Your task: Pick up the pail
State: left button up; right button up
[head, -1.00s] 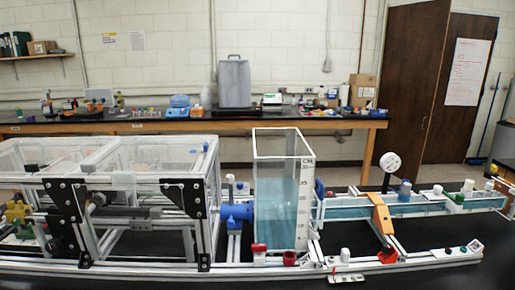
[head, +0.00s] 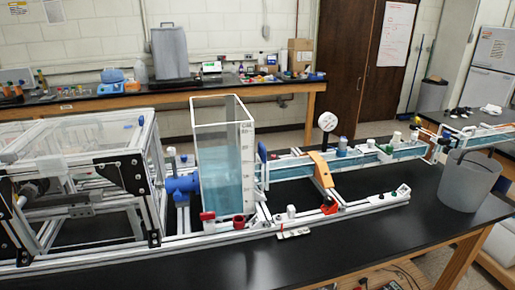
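A pale grey, translucent pail (head: 466,182) stands upright at the right end of the black table in the head view. It is wider at the top, and a dark handle shows at its rim. Neither of my grippers is in view, so their distance from the pail cannot be told.
The black table (head: 300,258) holds an aluminium extrusion frame (head: 150,180), a clear tank of bluish water (head: 222,165) and a narrow water channel (head: 345,160) reaching close to the pail. The table's front right edge is near the pail. Bare tabletop lies left of it.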

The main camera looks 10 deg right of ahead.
aim_at(469, 175)
jog(key=z, duration=1.85)
